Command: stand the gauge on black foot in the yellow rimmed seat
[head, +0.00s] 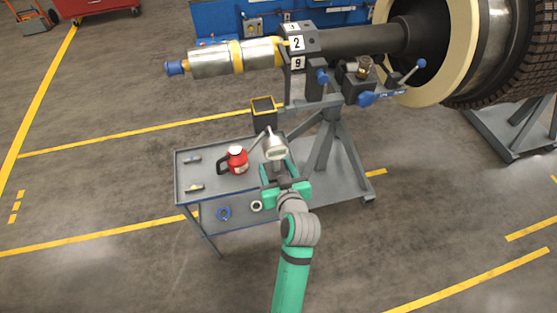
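The gauge (275,148) has a rounded grey body with a pale face, near the right end of the grey cart top. Its black foot is hidden from me. My green gripper (278,168) is right at the gauge, with its fingers on either side of the lower part. I cannot tell whether the fingers press on it, or whether it rests on the cart. The yellow rimmed seat (264,101) is a black square box with a yellow rim, fixed to the rotor stand beyond the cart. The seat lies just behind the gauge in the picture, apart from it.
A red can (236,160) with a black handle and long spout stands left of my gripper. Small tools (193,159) lie on the cart (215,181). A blue ring (224,213) and white ring sit on its lower shelf. The rotor stand (330,140) and shaft rise behind.

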